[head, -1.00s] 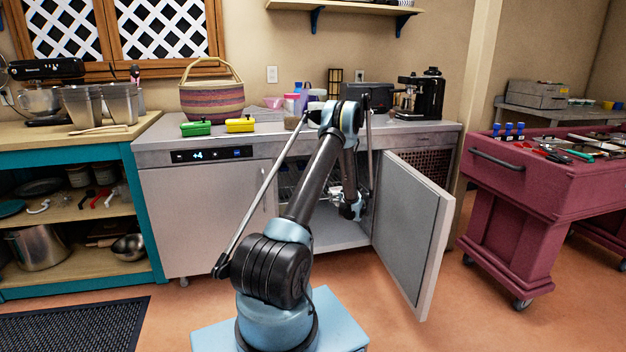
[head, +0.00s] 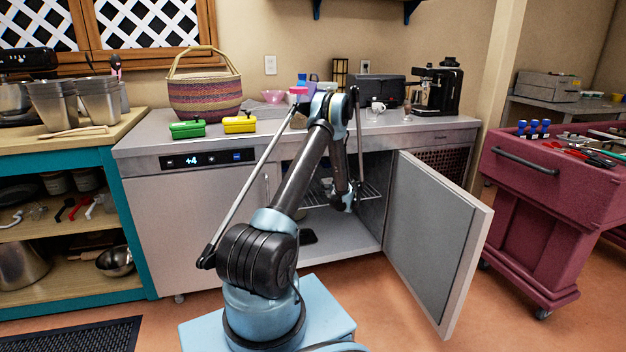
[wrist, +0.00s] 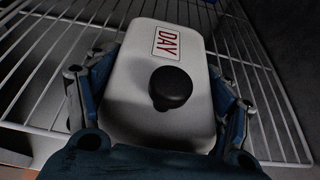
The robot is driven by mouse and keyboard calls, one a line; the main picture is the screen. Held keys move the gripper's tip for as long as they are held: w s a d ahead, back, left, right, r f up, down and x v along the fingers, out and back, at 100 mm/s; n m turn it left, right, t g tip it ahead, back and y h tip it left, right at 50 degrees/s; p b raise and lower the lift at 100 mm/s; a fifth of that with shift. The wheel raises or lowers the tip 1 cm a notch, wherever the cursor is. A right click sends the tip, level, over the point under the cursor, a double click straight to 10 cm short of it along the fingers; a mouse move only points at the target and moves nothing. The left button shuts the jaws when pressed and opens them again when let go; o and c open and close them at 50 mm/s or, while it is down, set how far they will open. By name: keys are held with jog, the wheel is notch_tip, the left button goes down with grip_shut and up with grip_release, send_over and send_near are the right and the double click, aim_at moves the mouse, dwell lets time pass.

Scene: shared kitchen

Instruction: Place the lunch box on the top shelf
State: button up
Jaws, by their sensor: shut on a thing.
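My gripper (wrist: 160,92) is shut on a white lunch box (wrist: 135,108) with rounded corners, a black knob and a red "DAY" label. A finger presses on each side of it. A white wire shelf (wrist: 45,62) spreads beneath and around the box in the wrist view; I cannot tell whether the box touches it. In the head view my gripper (head: 342,197) is inside the open refrigerator (head: 345,238), level with the wire shelf (head: 372,193). My arm hides much of the opening, and the held box is not clear there.
The refrigerator door (head: 435,235) stands wide open at the right. Green (head: 188,129) and yellow (head: 239,125) boxes and a woven basket (head: 205,98) stand on the counter. A maroon cart (head: 545,190) is beyond the door.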

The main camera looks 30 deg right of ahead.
aim_at(328, 179)
jog(key=w+d, duration=0.1)
jog(key=w, duration=0.5)
jog(key=w+d, duration=0.2)
jog(key=w, duration=0.4)
jog(key=w+d, duration=0.1)
jog(key=w, duration=0.4)
jog(key=shift+w+d, duration=0.25)
jog(key=shift+w, duration=0.15)
jog(key=shift+w+f, duration=0.15)
jog(key=shift+w, duration=0.05)
jog(key=shift+f, duration=1.6)
jog(key=shift+s, duration=0.1)
jog(key=o, duration=1.2)
jog(key=v, duration=1.2)
